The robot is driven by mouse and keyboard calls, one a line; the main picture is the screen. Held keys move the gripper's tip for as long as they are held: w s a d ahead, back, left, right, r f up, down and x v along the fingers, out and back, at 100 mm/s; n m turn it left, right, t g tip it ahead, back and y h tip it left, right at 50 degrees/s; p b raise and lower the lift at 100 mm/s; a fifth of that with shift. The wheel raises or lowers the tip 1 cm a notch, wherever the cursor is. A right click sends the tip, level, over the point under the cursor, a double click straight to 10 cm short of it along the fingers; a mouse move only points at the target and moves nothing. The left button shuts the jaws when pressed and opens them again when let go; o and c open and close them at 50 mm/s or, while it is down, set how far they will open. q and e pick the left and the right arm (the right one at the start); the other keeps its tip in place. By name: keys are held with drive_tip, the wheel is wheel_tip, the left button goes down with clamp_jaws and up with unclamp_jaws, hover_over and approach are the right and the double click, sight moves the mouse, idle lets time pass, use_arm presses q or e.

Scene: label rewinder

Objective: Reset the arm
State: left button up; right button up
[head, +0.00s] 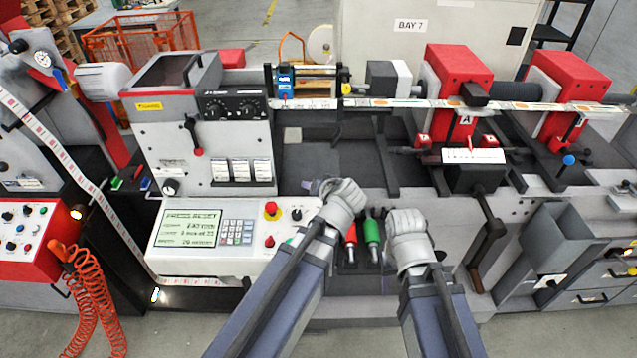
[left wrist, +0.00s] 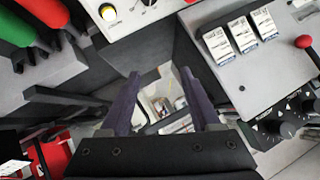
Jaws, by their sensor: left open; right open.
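The pictures do not make clear which part is the task's arm. A dark lever with a red knob (head: 196,140) is on the grey panel at left; a red knob (left wrist: 303,42) shows at the right of the left wrist view. Neither gripper touches a lever.
A red-handled tool (head: 350,242) and a green-handled tool (head: 372,232) stand between my arms. A control panel (head: 190,228) with screen and keypad is at left. Red blocks (head: 460,72) and a label web (head: 400,103) lie behind. A grey bin (head: 556,240) is at right.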

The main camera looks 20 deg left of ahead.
use_arm(q)
drive_tip(key=s+d+f+m+g+h+b, duration=0.1)
drive_tip(key=s+d+f+g, duration=0.3)
drive_tip(key=s, duration=0.5)
drive_tip(key=s+d+f+m+g+h+b, duration=0.2)
drive_tip(key=s+d+f+m+g+h, duration=0.2)
drive_tip(key=s+d+f, duration=0.4)
drive_tip(key=shift+s+d+g+b, duration=0.3)
drive_tip(key=shift+s+d, duration=0.05)
drive_tip(key=shift+s, duration=0.5)
